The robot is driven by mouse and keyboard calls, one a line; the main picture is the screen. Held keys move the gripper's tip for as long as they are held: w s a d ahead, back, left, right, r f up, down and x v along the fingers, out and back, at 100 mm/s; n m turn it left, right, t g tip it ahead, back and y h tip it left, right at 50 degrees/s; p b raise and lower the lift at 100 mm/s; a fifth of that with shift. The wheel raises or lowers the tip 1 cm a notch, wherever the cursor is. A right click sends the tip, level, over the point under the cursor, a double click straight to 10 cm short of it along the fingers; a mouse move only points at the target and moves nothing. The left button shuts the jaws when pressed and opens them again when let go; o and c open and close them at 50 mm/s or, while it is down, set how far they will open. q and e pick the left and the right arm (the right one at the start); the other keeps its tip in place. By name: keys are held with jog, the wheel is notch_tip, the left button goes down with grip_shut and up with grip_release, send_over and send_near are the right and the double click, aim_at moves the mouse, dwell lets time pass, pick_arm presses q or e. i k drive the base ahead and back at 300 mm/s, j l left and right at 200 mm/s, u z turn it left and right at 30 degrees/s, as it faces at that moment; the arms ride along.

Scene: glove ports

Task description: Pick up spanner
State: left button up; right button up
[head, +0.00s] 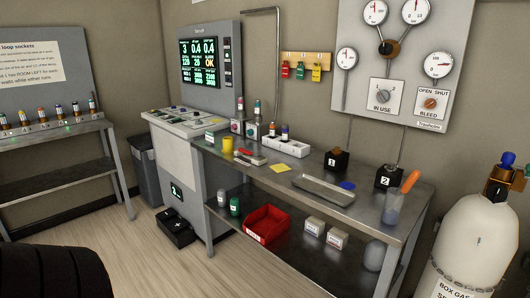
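I cannot pick out a spanner with certainty. A small flat grey tool-like item (250,159) lies on the metal bench (279,178), close to a small red item (245,151); both are too small to identify. A shallow metal tray (324,189) lies on the bench to the right, and I cannot make out anything in it. Neither of my grippers is in view.
A gas cylinder (475,245) stands right.

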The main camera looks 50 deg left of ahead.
aim_at(257, 157)
jog(key=j+z, duration=0.2)
jog(key=j, duration=0.4)
jog(key=k+j+z, duration=0.1)
jog(key=j+z, duration=0.15)
jog(key=j, duration=0.3)
jog(key=k+j+z, duration=0.2)
jog(key=j, duration=0.35)
jog(key=k+j, duration=0.1)
jog(key=j, duration=0.75)
jog(key=k+j, duration=0.15)
jog(key=j, duration=0.3)
jog(key=k+j+z, duration=0.1)
jog(key=j, duration=0.35)
jog(key=k+j, duration=0.1)
jog(key=j, duration=0.3)
jog(key=k+j, duration=0.1)
jog(key=j, duration=0.35)
